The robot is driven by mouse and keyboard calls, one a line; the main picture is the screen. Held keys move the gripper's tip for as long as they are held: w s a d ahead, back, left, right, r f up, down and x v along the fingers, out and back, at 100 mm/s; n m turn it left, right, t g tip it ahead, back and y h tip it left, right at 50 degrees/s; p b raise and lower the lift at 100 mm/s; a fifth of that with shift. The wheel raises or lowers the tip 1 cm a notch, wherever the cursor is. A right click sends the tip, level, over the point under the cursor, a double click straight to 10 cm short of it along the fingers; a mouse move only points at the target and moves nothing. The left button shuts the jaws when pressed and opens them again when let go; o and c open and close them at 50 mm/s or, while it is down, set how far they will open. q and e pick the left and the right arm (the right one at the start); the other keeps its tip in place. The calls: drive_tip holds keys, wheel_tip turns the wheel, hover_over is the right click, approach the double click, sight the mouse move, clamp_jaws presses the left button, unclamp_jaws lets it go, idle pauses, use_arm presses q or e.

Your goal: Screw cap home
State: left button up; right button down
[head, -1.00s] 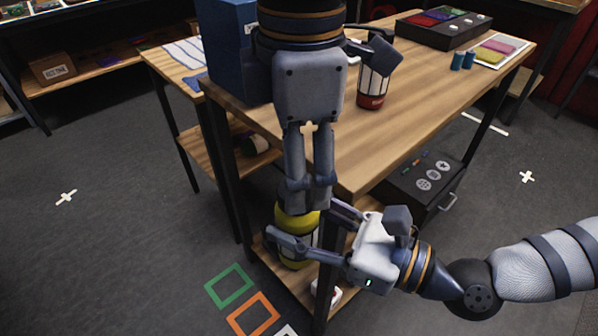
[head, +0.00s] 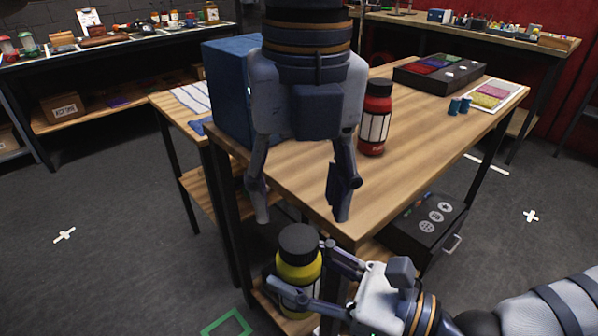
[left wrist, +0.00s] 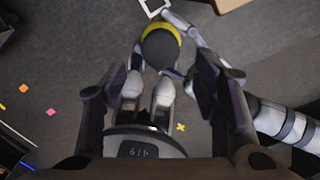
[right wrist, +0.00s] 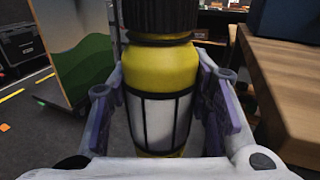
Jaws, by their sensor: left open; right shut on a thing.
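A yellow bottle (head: 297,272) with a white label panel stands upright in my right gripper (head: 300,266), beside the table's front corner. The right gripper's fingers are shut on the bottle's sides, as the right wrist view (right wrist: 160,110) shows. A ribbed black cap (right wrist: 160,15) sits on top of the bottle, with a dark band under it. I cannot tell how tight it is. My left gripper (head: 302,220) is open and empty, pointing down above the cap. In the left wrist view the cap (left wrist: 160,48) shows beyond the open fingers.
The wooden table (head: 290,170) holds a red bottle with a dark cap (head: 375,118), a blue box (head: 228,75), blue spools (head: 459,105) and a black tray (head: 440,73). A black case (head: 425,220) sits on the lower shelf. The table corner is close to both grippers.

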sight(299, 238)
use_arm(q)
drive_tip(key=n, duration=0.4)
drive_tip(key=shift+r, duration=0.15)
drive_tip(key=n, duration=0.4)
drive_tip(key=shift+r, duration=0.1)
drive_tip(key=n, duration=0.4)
drive_tip(key=shift+r, duration=0.15)
drive_tip(key=n, duration=0.3)
drive_tip(key=shift+r+n, duration=0.15)
drive_tip(key=shift+n, duration=0.25)
drive_tip(key=n, duration=0.7)
drive_tip(key=shift+w+a+r, duration=0.1)
drive_tip(key=shift+r, duration=0.2)
drive_tip(key=n, duration=0.5)
drive_tip(key=shift+r+n, duration=0.2)
drive_tip(key=shift+n, duration=0.2)
wheel_tip(299, 238, down, 8)
